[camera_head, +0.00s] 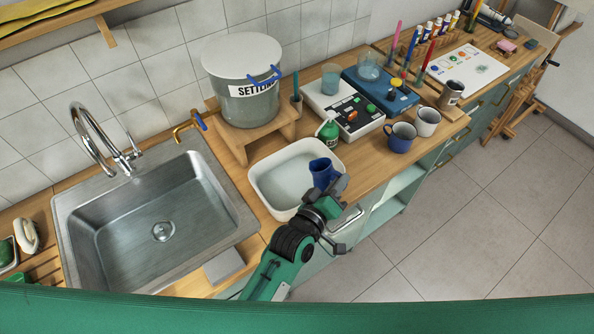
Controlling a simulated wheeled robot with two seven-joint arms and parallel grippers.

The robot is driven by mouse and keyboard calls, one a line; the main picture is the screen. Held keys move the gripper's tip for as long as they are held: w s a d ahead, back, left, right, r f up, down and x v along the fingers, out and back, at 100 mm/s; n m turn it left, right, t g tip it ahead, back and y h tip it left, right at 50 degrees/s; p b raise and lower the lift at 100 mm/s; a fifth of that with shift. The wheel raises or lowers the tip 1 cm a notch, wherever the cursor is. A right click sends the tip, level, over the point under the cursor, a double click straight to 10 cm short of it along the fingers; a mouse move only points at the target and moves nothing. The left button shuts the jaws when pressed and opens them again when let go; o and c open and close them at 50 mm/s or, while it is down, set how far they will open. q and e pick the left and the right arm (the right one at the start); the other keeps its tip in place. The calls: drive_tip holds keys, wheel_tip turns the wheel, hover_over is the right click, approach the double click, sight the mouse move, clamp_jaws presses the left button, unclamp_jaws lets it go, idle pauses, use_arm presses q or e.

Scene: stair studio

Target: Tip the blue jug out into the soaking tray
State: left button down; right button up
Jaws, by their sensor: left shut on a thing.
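The blue jug (321,172) is held by my left gripper (329,188) above the right part of the soaking tray. The jug looks roughly upright with a slight lean; its contents cannot be made out. The soaking tray (256,187) is a white rectangular basin on the wooden counter, right of the sink. It seems to hold some clear liquid. The jug and gripper hide part of the tray's right side and front right corner. My left gripper is shut on the jug. My right gripper is not in view.
The metal sink (160,232) with a tap is on the left. A lidded settling bucket (251,97) on a wooden stand is behind the tray. A green bottle (328,133) stands close behind the tray. A blue mug (400,137) and a white mug (427,121) are further right.

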sight(322, 172)
use_arm(q)
drive_tip(key=shift+w+a+r+n+p, duration=0.35)
drive_tip(key=shift+w+a+r+n, duration=0.3)
drive_tip(key=shift+r, duration=0.15)
drive_tip(key=shift+w+a+f+n+b, duration=0.1)
drive_tip(key=shift+w+a+n+b, duration=0.5)
drive_tip(key=shift+n, duration=0.55)
drive_tip(key=shift+w+a+f+n+g+b, duration=0.1)
drive_tip(key=shift+w+a+n+g+b, duration=0.35)
drive_tip(key=shift+n, duration=0.35)
drive_tip(key=shift+a+n, duration=0.2)
drive_tip(key=shift+n, duration=0.1)
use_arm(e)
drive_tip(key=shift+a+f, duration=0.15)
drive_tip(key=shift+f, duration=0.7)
use_arm(q)
drive_tip(key=shift+w+a+f+b, duration=0.1)
drive_tip(key=shift+w+b, duration=0.05)
drive_tip(key=shift+b, duration=0.15)
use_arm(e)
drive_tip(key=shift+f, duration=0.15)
use_arm(q)
drive_tip(key=shift+w+a+r+n, duration=0.2)
drive_tip(key=shift+r+n, duration=0.05)
drive_tip(key=shift+n, duration=0.25)
